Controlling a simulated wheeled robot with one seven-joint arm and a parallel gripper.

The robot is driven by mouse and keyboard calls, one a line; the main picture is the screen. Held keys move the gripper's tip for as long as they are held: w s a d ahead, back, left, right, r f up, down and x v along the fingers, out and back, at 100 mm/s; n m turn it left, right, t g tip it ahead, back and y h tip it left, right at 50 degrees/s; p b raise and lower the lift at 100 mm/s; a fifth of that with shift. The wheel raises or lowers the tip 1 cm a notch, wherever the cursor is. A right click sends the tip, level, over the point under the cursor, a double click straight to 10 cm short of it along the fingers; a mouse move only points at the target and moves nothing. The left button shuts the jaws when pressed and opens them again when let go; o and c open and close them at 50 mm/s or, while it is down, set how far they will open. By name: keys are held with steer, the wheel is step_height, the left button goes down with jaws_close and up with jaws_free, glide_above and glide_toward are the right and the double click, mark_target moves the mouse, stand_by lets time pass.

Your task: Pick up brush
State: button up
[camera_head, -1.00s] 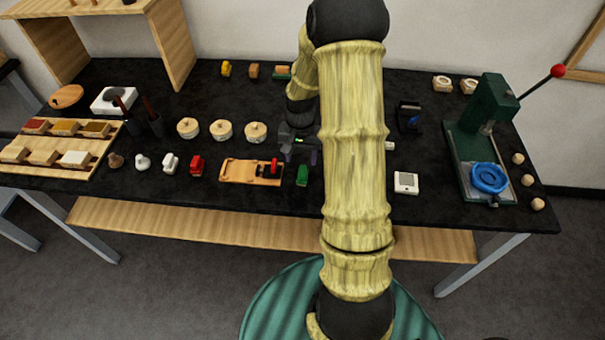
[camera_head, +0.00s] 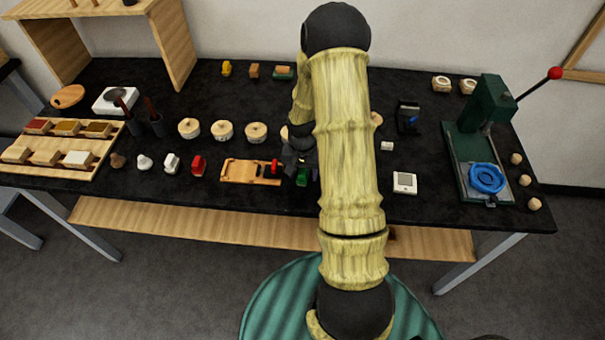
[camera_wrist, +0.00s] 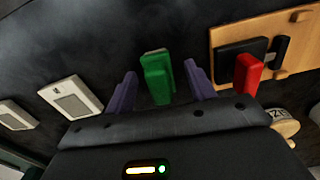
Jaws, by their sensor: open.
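A green object (camera_head: 302,178) with a raised grip and a pale edge stands on the black tabletop, right of the wooden board; it may be the brush, but I cannot tell for sure. In the wrist view the green object (camera_wrist: 158,82) lies between the two purple fingers of my gripper (camera_wrist: 161,70), with a gap on each side. My gripper is open and empty. In the head view my gripper (camera_head: 298,166) is just above the green object and partly hides it.
A wooden board (camera_head: 238,171) with black and red parts (camera_wrist: 247,74) lies close to the left. A white device (camera_head: 404,182) lies to the right. Round wooden-topped pots (camera_head: 255,132) stand behind. A green press (camera_head: 488,125) stands at the right. The table's front edge is near.

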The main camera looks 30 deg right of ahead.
mark_target(302, 170)
stand_by(0.5)
steer(key=c, duration=1.1)
steer(key=shift+o, duration=0.2)
steer(key=shift+r, duration=0.1)
step_height(302, 170, up, 10)
steer(key=shift+f+b, duration=0.1)
steer(key=shift+b, duration=0.55)
steer(key=shift+o, duration=0.8)
steer(key=shift+c, duration=0.4)
